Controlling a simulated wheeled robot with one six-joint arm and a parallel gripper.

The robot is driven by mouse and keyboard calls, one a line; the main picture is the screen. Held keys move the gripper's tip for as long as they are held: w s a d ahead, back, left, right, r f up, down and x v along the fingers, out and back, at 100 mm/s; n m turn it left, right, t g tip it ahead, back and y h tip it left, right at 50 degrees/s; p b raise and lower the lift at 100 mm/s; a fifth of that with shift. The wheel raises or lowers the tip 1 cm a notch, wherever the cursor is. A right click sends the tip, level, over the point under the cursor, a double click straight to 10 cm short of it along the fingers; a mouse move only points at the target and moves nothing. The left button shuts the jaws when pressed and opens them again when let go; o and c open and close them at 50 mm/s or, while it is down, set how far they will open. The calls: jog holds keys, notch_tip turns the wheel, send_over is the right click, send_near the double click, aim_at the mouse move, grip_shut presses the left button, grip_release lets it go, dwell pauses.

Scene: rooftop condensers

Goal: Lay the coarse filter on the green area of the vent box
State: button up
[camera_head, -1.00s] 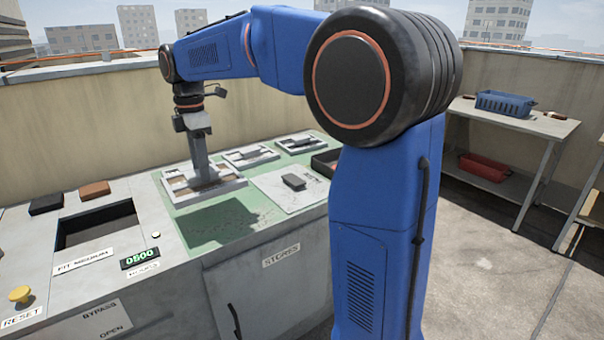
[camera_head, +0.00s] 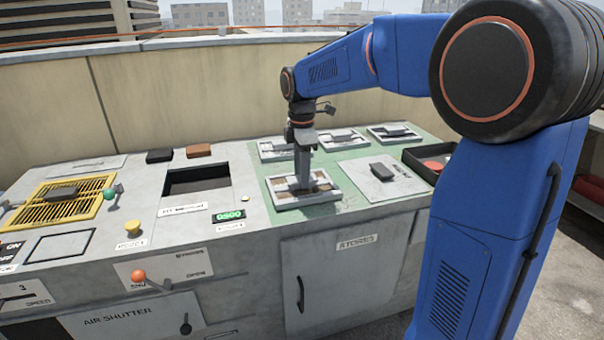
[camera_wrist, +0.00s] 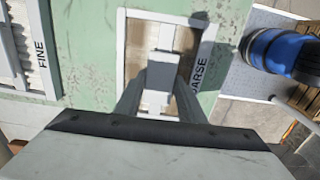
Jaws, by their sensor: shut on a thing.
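The coarse filter (camera_head: 322,196) is a pale square frame with brownish mesh and a raised grey middle grip. The filter is level over the front part of the green area (camera_head: 262,185) of the box top. It is low, but I cannot tell whether it touches. Its underside is hidden.
Several similar frames, one being at back centre (camera_head: 337,137), lie behind on the green. A filter marked "FINE" (camera_wrist: 22,45) lies left in the wrist view. A dark opening (camera_head: 197,180) is left of the green; a pale plate with a dark block (camera_head: 382,171) is right.

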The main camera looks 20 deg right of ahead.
jog(key=shift+f, duration=0.15)
jog(key=o, duration=1.2)
notch_tip(320, 180, up, 12)
jog(key=shift+r, duration=0.1)
